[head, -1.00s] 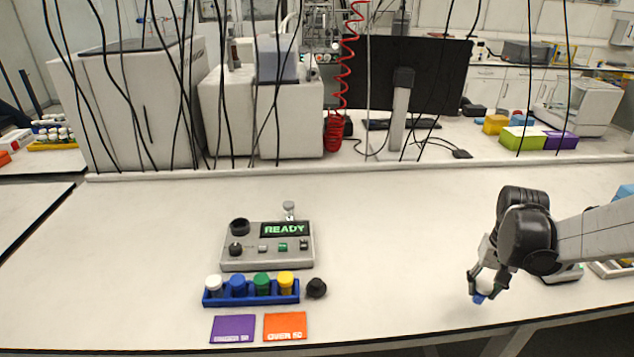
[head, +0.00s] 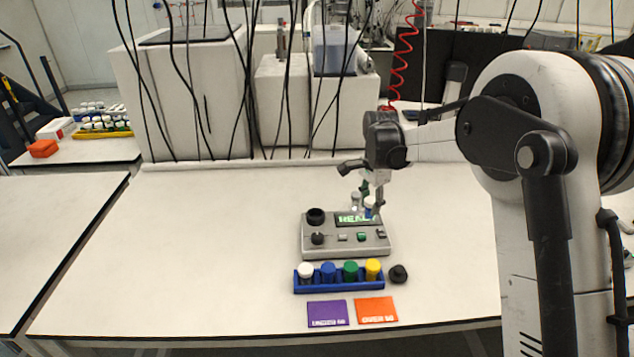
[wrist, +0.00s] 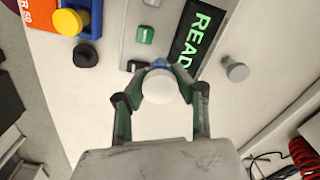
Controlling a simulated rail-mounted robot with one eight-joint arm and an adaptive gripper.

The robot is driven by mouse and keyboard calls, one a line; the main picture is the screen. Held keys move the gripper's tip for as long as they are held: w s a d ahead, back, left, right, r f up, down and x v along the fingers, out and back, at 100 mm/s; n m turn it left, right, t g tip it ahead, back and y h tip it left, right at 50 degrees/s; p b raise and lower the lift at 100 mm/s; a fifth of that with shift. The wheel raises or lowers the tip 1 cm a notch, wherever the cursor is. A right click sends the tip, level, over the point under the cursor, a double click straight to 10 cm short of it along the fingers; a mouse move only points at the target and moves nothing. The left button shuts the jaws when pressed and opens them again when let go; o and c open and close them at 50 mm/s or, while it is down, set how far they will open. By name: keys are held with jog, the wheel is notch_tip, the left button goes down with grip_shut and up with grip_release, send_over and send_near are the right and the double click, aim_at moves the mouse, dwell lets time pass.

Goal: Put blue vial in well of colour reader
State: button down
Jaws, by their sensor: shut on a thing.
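My gripper (head: 369,203) is shut on a vial (wrist: 157,88) with a white top and blue showing beyond it in the wrist view. In the head view the gripper hangs over the back right of the grey colour reader (head: 345,249), by its READY display (head: 349,219). The reader's round black well (head: 316,216) is at its back left, to the left of the gripper. In the wrist view the display (wrist: 197,42) lies just past the held vial, and the well is out of sight. Whether the vial touches the reader cannot be told.
A blue rack (head: 338,286) of vials with white, blue, green and yellow tops stands before the reader. A black round piece (head: 398,274) is beside it. Purple (head: 328,313) and orange (head: 376,310) cards lie in front. A grey post (wrist: 235,69) stands behind the display. The bench's left is clear.

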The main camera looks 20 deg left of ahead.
jog(key=shift+s+a+f+m, duration=0.15)
jog(key=shift+a+m, duration=0.55)
jog(key=shift+a, duration=2)
jog(key=shift+a+f+m, duration=0.25)
jog(key=shift+a+m, duration=0.45)
jog(key=shift+a, duration=2)
jog(key=shift+s+a+f+m, duration=0.15)
jog(key=shift+a+m, duration=0.55)
jog(key=shift+a, duration=2)
jog(key=shift+f, duration=0.2)
jog(key=shift+f+b, duration=1.35)
jog(key=shift+f, duration=0.15)
jog(key=shift+f+b, duration=0.35)
jog(key=c, duration=0.8)
grip_release()
jog(key=shift+c, duration=0.2)
jog(key=shift+r, duration=0.15)
